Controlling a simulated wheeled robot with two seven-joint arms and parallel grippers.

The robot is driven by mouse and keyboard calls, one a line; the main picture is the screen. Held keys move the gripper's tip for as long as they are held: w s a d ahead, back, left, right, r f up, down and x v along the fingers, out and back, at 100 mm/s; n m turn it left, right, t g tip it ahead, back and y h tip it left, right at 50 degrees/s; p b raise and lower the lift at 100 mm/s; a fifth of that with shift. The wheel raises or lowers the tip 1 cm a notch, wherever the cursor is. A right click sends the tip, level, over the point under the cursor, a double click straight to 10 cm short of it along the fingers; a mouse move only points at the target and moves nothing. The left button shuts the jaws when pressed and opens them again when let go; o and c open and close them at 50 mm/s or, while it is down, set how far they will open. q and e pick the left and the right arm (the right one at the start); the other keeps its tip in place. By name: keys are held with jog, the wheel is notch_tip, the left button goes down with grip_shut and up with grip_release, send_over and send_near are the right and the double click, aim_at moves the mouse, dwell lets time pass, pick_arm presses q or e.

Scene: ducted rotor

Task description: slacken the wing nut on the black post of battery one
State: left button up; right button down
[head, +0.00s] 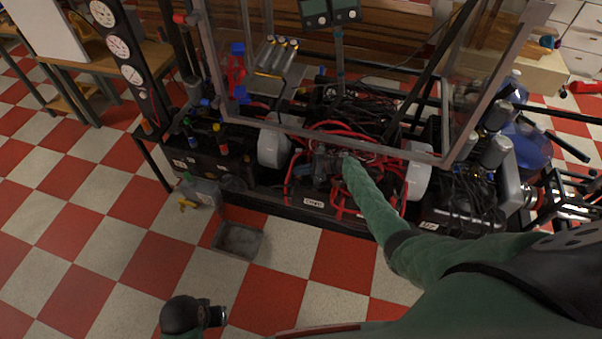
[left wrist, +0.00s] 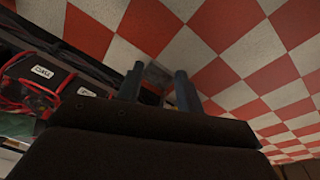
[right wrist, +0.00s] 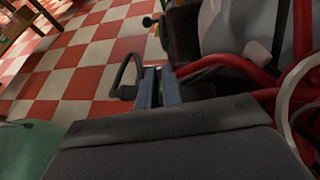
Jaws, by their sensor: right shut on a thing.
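My right gripper (head: 324,165) reaches down among red cables over a black battery-like box. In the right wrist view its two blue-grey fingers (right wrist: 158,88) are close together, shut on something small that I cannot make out. A black loop (right wrist: 124,78) stands just left of them. The wing nut and the black post cannot be told apart in any view. A white label (head: 313,203) on the box front is too small to read. My left gripper (head: 214,316) is over the floor at the lower left; its fingers (left wrist: 157,88) are apart and empty.
A grey tray (head: 238,240) lies on the checkered floor, beside a grey container (head: 202,190). A grey metal frame (head: 300,128) crosses above the cables. White rounded parts (head: 272,148) flank the work area.

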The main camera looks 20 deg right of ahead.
jog(key=shift+n+g+y+b, duration=0.3)
jog(key=shift+n+g+b, duration=0.1)
jog(key=shift+n+g, duration=0.1)
pick_arm(q)
jog(key=r, duration=0.2)
jog(key=s+r, duration=0.1)
jog(key=r, duration=0.2)
jog(key=shift+s+a, duration=0.1)
jog(key=shift+a, duration=0.1)
jog(key=shift+f, duration=0.1)
pick_arm(e)
jog(key=c, duration=1.6)
grip_release()
jog(key=shift+o, duration=0.2)
